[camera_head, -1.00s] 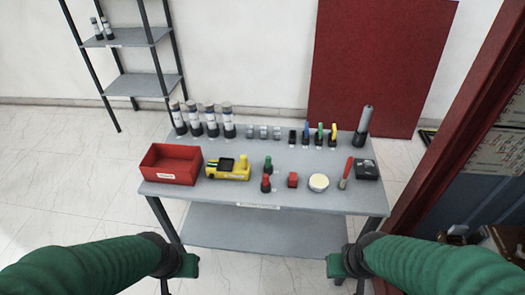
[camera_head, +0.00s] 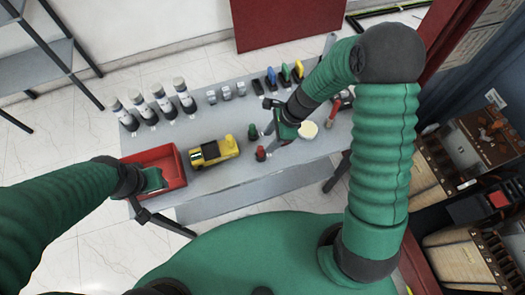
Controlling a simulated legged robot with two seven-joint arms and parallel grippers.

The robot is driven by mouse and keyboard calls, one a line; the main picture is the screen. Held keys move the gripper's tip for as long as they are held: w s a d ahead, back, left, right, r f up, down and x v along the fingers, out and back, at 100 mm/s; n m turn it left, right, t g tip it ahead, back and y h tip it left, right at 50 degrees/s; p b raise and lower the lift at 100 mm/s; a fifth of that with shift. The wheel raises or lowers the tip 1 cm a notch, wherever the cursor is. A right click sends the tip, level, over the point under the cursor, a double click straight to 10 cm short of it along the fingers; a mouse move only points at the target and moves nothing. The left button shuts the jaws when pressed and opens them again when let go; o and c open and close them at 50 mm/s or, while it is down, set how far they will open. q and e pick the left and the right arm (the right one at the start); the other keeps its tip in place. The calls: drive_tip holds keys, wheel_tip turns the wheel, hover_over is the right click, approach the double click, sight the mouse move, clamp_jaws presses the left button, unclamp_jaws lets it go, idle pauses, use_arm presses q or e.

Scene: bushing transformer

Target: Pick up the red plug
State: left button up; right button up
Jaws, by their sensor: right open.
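The red plug (camera_head: 260,153) stands upright on the grey table near its front edge, a small red-topped piece. A green plug (camera_head: 252,131) stands just behind it. My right gripper (camera_head: 268,125) is open and hangs over the table just to the right of both plugs. One finger lies close to the red plug; I cannot tell if they touch. My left gripper (camera_head: 146,205) is at the front of the red bin (camera_head: 178,160) and covers part of it; its jaws are unclear.
A yellow tool (camera_head: 214,151) lies left of the plugs. A round cream piece (camera_head: 308,129) sits right of my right gripper. Shelves with equipment (camera_head: 460,190) stand at the right.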

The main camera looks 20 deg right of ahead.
sight(261, 148)
drive_tip(key=a+f, duration=0.3)
drive_tip(key=shift+w+f, duration=0.1)
drive_tip(key=x, duration=0.2)
drive_tip(key=shift+f, duration=0.5)
drive_tip(key=shift+d, duration=0.35)
drive_tip(key=shift+f, duration=0.1)
drive_tip(key=shift+c, duration=1)
drive_tip(key=shift+a, duration=0.4)
clamp_jaws()
use_arm(q)
drive_tip(key=shift+w+a+f, duration=0.1)
drive_tip(key=shift+w+a, duration=0.1)
drive_tip(key=shift+a, duration=0.3)
